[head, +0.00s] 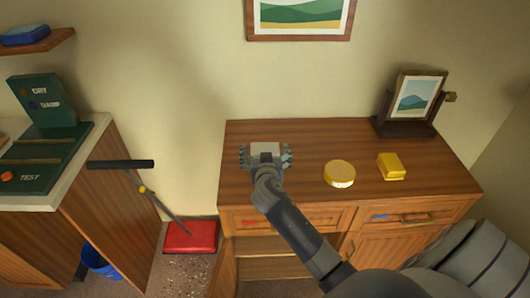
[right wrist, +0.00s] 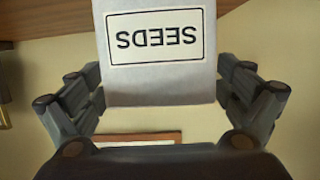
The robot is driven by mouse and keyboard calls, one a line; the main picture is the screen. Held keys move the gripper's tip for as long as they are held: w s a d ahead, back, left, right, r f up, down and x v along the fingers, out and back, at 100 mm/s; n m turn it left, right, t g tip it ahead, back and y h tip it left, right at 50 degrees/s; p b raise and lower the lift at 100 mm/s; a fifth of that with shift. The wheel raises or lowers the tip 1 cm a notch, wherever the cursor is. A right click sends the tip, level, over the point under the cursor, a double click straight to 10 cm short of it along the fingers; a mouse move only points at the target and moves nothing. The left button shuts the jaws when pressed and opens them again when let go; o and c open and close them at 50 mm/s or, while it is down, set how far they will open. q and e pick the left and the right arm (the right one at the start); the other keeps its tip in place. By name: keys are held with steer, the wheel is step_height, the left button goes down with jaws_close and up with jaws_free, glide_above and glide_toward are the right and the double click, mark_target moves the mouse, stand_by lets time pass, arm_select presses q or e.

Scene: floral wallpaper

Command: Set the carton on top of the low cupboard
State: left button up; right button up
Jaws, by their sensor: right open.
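The carton (head: 265,149) is pale grey-white and stands between the fingers of my right gripper (head: 266,157), over the left part of the low cupboard's wooden top (head: 300,185). In the right wrist view the carton (right wrist: 160,80) shows a label reading "SEEDS" upside down. My right gripper is open, with one finger on each side of the carton. The carton's lower end is out of the wrist view and hidden by the gripper in the head view, so its contact with the top cannot be made out. My left gripper is not in view.
The cupboard's back middle is clear.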

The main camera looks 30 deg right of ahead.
steer(key=b+v, duration=0.1)
steer(key=v, duration=1.1)
steer(key=shift+s, duration=0.1)
